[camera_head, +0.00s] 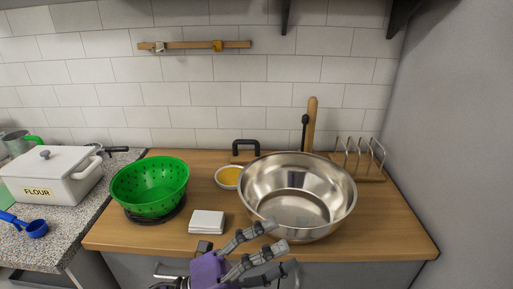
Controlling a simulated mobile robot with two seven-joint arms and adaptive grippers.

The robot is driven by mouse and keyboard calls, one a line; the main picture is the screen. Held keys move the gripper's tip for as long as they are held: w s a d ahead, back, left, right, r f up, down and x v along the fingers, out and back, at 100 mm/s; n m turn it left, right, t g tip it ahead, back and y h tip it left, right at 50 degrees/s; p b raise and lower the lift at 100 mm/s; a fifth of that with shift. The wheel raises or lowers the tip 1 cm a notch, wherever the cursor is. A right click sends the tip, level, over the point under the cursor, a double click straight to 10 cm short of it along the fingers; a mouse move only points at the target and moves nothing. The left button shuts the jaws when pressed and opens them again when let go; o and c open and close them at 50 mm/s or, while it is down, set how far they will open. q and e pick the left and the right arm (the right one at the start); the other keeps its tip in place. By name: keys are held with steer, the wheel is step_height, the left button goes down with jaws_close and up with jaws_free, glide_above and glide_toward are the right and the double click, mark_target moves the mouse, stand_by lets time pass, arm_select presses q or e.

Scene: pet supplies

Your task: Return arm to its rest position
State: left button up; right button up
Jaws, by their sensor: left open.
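My left gripper (277,237) is in the lower middle of the head view, with a purple body and grey jointed fingers. Its fingers point right and are spread apart, with nothing held between them. It overlaps the front lower edge of the large steel bowl (262,190) in the picture; I cannot tell whether they touch. My right gripper does not show.
A green colander (150,187), a white square item (207,222) and a small yellow-filled bowl (229,177) stand on the wooden counter (112,236). A wooden rack (361,168) is at the right. A flour box (51,175) and blue scoop (37,229) lie left.

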arm_select(q)
steer(key=a+f+n+t+y+p, duration=0.2)
steer(key=a+f+n+t+y, duration=0.9)
steer(key=a+f+n+y, duration=0.8)
steer(key=s+a+f+n+g+y, duration=0.1)
steer(key=s+a+f+n+g, duration=0.1)
steer(key=s+f+n+g, duration=0.2)
steer(key=s+a+f+n+g+y+p, duration=0.1)
steer(key=s+f+n+g, duration=0.3)
steer(key=s+f+n, duration=0.5)
steer(key=s+a+f, duration=0.1)
steer(key=s+f, duration=0.3)
steer(key=s, duration=0.3)
steer(key=shift+s+a, duration=0.25)
steer(key=shift+s, duration=0.05)
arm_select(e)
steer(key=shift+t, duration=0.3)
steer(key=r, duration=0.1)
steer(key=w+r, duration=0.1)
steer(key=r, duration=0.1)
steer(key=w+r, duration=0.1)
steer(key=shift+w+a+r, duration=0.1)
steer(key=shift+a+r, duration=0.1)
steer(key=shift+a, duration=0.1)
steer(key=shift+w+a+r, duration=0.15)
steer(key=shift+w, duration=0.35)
